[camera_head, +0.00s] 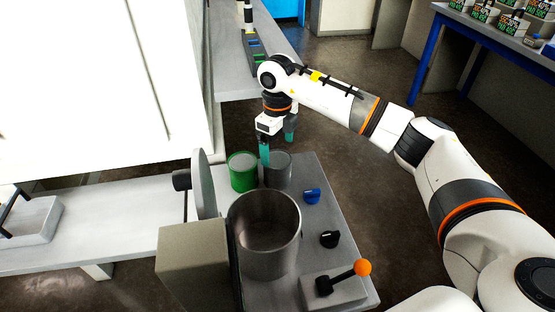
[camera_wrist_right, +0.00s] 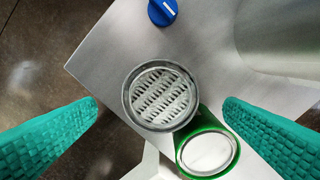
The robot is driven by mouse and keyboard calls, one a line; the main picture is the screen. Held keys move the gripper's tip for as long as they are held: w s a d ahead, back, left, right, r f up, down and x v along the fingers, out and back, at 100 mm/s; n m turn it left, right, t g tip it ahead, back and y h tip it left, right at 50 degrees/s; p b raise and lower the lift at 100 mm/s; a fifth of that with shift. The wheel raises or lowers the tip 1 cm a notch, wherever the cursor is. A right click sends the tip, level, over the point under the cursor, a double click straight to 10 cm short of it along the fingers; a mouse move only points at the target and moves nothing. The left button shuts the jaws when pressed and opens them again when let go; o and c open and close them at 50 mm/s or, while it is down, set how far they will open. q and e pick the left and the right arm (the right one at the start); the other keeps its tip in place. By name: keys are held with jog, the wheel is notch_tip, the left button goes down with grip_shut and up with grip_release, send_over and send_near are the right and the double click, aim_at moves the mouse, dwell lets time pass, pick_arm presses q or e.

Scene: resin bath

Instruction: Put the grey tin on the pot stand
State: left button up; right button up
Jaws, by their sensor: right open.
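The grey tin (camera_head: 278,170) stands upright on the metal bench top, close beside a green tin (camera_head: 242,172). In the right wrist view the grey tin (camera_wrist_right: 160,96) lies between my fingers and shows a ridged, slatted pattern inside its round rim. My right gripper (camera_head: 277,142) is open above the grey tin, with its teal fingers apart and nothing held. In the wrist view the right gripper's (camera_wrist_right: 160,104) fingers are on either side of the tin. My left gripper is not in view. I cannot make out the pot stand for certain.
A large steel pot (camera_head: 265,232) stands in front of the tins. A blue knob (camera_head: 312,196), a black knob (camera_head: 329,239) and an orange-tipped lever (camera_head: 362,268) line the bench's right side. A round disc (camera_head: 204,185) stands left of the green tin (camera_wrist_right: 207,152).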

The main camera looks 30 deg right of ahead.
jog(key=shift+r, duration=2.1)
